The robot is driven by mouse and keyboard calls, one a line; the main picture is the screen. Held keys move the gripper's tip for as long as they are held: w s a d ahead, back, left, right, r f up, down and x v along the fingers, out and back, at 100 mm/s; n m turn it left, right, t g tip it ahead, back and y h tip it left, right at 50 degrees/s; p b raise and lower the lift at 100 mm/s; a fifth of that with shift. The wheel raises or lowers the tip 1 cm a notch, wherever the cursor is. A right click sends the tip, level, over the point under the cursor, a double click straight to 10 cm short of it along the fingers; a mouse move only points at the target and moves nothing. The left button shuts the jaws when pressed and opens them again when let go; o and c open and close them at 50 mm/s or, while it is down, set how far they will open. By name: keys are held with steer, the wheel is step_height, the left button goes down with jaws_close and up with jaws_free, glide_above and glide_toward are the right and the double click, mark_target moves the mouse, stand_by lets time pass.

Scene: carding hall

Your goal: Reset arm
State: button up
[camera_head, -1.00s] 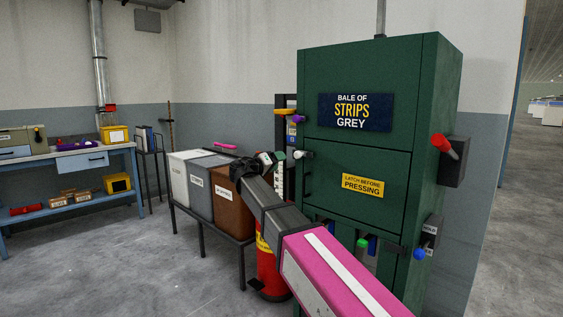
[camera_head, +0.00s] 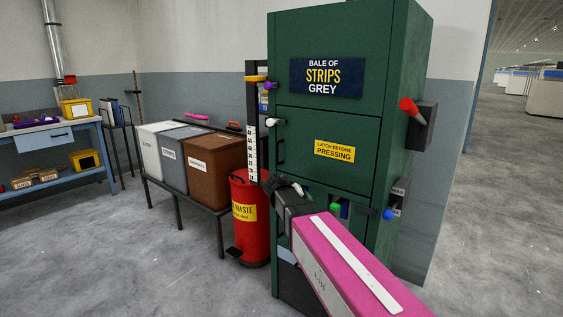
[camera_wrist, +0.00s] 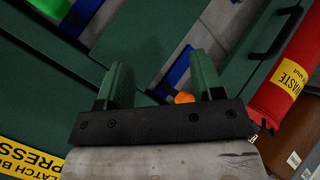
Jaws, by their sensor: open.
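My gripper (camera_wrist: 161,88) shows in the wrist view with its two green fingers spread apart and nothing between them. Behind the fingers are the dark green front of the press and a small orange thing (camera_wrist: 184,97). In the head view my pink and grey arm reaches up from the lower right, its far end in front of the lower part of the green press (camera_head: 330,120). The fingers themselves cannot be made out there.
A red waste bin (camera_head: 251,225) stands left of the press. White, grey and brown bins (camera_head: 217,170) sit on a low stand beside it. A blue workbench (camera_head: 55,130) is at far left. Levers (camera_head: 409,107) stick out from the press. The floor at left front is clear.

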steer(key=s+d+f+g+y, duration=0.3)
steer(key=s+d+f+y, duration=0.1)
steer(key=s+f, duration=0.6)
steer(key=s+d+f+m+g+y, duration=0.1)
steer(key=s+d+f+g+y, duration=0.2)
steer(key=s+d+f, duration=0.4)
steer(key=s+f, duration=0.3)
steer(key=shift+s+m+y, duration=0.15)
steer(key=shift+m+y, duration=0.15)
steer(key=shift+y, duration=0.1)
